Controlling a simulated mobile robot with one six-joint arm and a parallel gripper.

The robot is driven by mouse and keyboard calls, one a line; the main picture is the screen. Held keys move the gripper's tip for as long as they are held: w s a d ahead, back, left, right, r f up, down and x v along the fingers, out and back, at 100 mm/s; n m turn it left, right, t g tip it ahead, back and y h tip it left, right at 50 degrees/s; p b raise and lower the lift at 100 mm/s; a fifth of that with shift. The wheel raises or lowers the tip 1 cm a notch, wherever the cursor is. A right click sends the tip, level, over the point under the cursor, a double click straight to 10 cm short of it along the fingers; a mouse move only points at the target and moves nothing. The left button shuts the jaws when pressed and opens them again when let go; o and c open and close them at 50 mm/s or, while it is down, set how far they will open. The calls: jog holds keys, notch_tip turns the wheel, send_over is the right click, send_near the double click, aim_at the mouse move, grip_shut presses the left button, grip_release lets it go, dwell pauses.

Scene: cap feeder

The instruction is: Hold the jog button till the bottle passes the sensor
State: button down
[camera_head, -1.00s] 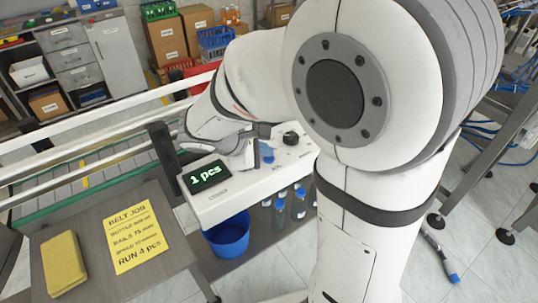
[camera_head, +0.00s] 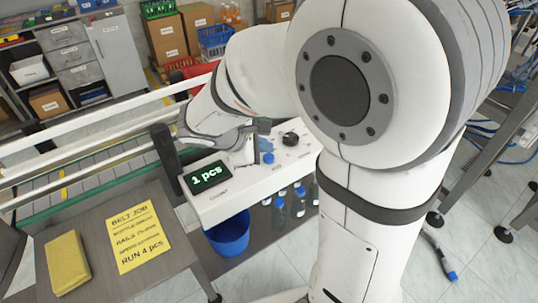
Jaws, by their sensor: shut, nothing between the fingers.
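The white control box (camera_head: 238,194) stands beside the belt, with a lit display (camera_head: 209,177) reading "1 pcs" and a black knob (camera_head: 291,138) on top. A round blue button (camera_head: 268,158) shows on its top face, just right of my gripper. My gripper (camera_head: 257,150) is shut and empty, low over the box; my wrist partly hides it. It looks apart from the button, though the exact gap cannot be told. The belt (camera_head: 110,172) runs behind at the left. No bottle shows on its visible part, and I cannot make out the sensor.
A blue bucket (camera_head: 229,236) and several bottles (camera_head: 278,213) stand below the box. A yellow job sheet (camera_head: 140,238) reading "RUN 4 pcs" and a yellow pad (camera_head: 67,262) lie on the grey table (camera_head: 105,285). My arm covers much of the right side.

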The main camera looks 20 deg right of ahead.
aim_at(265, 158)
jog(key=shift+r+p, duration=1.95)
jog(key=shift+r, duration=0.6)
jog(key=s+d+r+m+g+y, duration=0.1)
jog(key=s+m+y, duration=0.7)
jog(key=s+m, duration=0.5)
jog(key=shift+s+d+m, duration=0.15)
jog(key=shift+s+m, duration=0.2)
jog(key=shift+m, duration=0.05)
jog(key=shift+r, duration=0.15)
